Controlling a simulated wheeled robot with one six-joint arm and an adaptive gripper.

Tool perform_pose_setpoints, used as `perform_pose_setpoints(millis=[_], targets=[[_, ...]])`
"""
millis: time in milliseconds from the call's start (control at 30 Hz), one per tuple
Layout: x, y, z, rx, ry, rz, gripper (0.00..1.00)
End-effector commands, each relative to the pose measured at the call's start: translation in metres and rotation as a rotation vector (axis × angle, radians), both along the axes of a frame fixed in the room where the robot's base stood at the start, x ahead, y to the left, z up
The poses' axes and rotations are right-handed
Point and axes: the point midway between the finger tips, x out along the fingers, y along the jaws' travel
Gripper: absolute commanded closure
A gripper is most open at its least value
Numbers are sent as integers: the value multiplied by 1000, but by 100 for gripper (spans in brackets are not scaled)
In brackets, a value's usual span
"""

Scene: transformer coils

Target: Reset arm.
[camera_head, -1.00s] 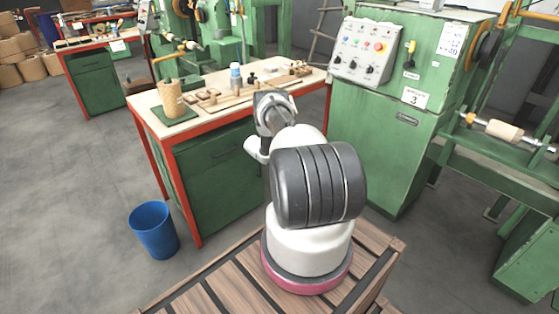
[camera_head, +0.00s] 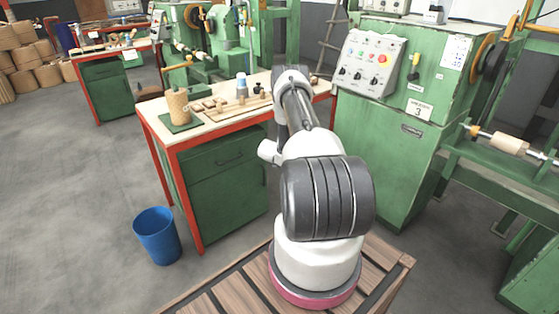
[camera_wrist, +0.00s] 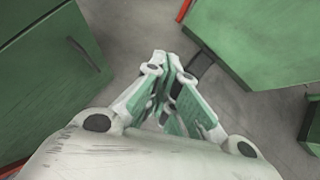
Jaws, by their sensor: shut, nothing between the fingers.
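My gripper (camera_wrist: 167,63) shows in the wrist view with its two fingers together and nothing between them. It points down past the table cabinet, over the grey floor. In the head view my arm (camera_head: 300,115) stands up from my base, in front of the red-framed workbench (camera_head: 187,141). The gripper itself is hidden there behind the arm.
A green machine cabinet (camera_head: 377,150) with a control panel stands to the right. A blue bin (camera_head: 157,236) is on open floor at left.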

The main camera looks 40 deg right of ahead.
Motion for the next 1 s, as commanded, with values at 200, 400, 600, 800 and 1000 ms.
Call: perform_pose_setpoints(millis=[200,400,600,800,1000], targets=[[-4,0,4,0,0,-1,100],[-10,-10,7,-5,-33,-78,100],[-87,-24,-3,32,-43,-445,100],[-153,-33,86,12,-134,-890,100],[-202,5,210,17,-272,-1286,100]])
